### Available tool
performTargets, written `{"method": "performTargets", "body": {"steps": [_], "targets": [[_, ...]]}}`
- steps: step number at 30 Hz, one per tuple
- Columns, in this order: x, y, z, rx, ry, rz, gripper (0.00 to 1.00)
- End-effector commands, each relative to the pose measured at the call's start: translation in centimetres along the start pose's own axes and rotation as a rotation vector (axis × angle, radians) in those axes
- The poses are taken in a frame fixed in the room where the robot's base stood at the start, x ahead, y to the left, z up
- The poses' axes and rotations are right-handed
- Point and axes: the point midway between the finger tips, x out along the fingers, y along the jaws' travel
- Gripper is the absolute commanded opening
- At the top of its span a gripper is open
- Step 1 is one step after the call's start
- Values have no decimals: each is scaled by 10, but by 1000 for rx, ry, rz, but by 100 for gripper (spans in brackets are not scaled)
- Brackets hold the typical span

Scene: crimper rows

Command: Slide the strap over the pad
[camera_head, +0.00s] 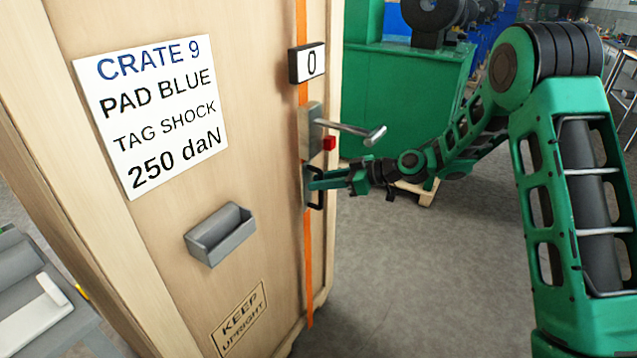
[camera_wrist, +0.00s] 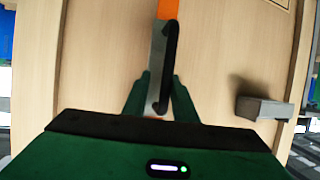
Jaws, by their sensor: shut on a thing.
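An orange strap (camera_head: 309,265) runs down the crate (camera_head: 170,215) near its right edge; a short piece shows at the top of the wrist view (camera_wrist: 168,9). A grey plate with a black handle (camera_head: 318,187) lies on the strap line. My gripper (camera_head: 314,184) reaches in from the right and is shut on this handle. In the wrist view, its green fingers (camera_wrist: 160,88) stand on both sides of the black handle (camera_wrist: 171,55) and grey plate (camera_wrist: 157,62). I cannot make out a blue pad on the crate faces in view.
Above the handle sit a grey tensioner (camera_head: 311,125) with a lever (camera_head: 350,129), a red block (camera_head: 329,143) and a display reading 0 (camera_head: 307,63). A grey bin (camera_head: 219,234) sticks out of the crate, below a label (camera_head: 155,110).

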Motion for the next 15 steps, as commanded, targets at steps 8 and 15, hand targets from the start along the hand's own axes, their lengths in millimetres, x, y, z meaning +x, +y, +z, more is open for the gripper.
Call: {"method": "performTargets", "body": {"steps": [8,15], "targets": [[-14,4,1,0,-3,7,20],[-58,5,1,1,-1,9,20]]}}
